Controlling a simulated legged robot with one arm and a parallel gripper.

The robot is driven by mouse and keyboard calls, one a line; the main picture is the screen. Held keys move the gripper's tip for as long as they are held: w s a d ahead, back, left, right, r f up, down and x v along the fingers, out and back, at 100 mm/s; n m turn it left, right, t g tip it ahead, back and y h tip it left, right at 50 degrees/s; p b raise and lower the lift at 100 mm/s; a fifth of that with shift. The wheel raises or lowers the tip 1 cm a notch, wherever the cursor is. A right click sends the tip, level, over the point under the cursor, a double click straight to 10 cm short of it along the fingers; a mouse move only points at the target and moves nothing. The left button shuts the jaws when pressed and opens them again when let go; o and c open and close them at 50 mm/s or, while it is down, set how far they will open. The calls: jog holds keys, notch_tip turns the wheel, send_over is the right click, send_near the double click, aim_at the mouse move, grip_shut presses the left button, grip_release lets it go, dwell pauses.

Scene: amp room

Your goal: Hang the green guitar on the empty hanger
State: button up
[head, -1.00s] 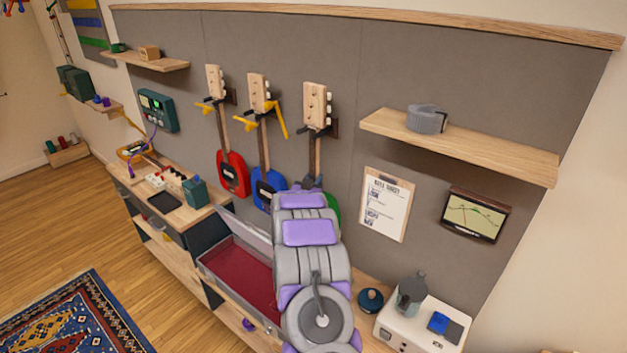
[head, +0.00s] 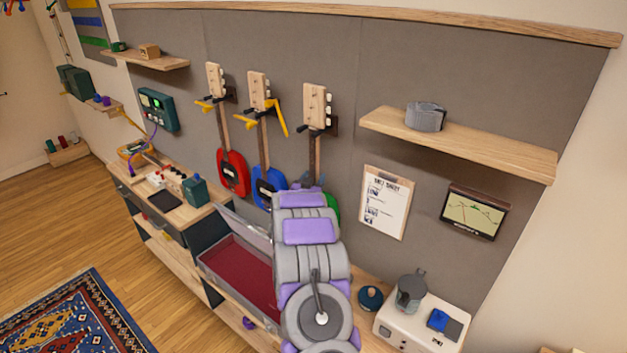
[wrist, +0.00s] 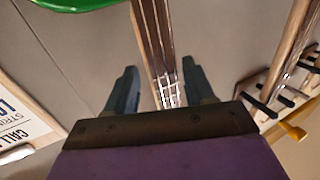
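The green guitar hangs upright on the wall, its pale headstock (head: 316,105) just above the black prongs of the rightmost hanger (head: 333,128). Its neck (head: 315,155) runs down between the prongs. Its green body (head: 335,208) is mostly hidden behind my arm; an edge of it also shows at the top of the wrist view (wrist: 85,3). My gripper (head: 308,181) is at the lower neck. In the wrist view my gripper (wrist: 160,85) has its fingers apart, one on each side of the neck, with a visible gap on the left side.
Red (head: 233,174) and blue (head: 268,188) guitars hang to the left, with a yellow item (head: 277,115) by the blue one's hanger. A shelf (head: 470,145), clipboard (head: 386,203) and wall display (head: 475,212) are to the right. An open case (head: 240,262) lies below.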

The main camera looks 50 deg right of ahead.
jog(key=shift+o, duration=0.3)
jog(key=shift+d+f, duration=0.1)
jog(key=shift+f, duration=0.05)
jog(key=v, duration=1.7)
jog(key=shift+b, duration=0.4)
jog(key=shift+w, duration=0.1)
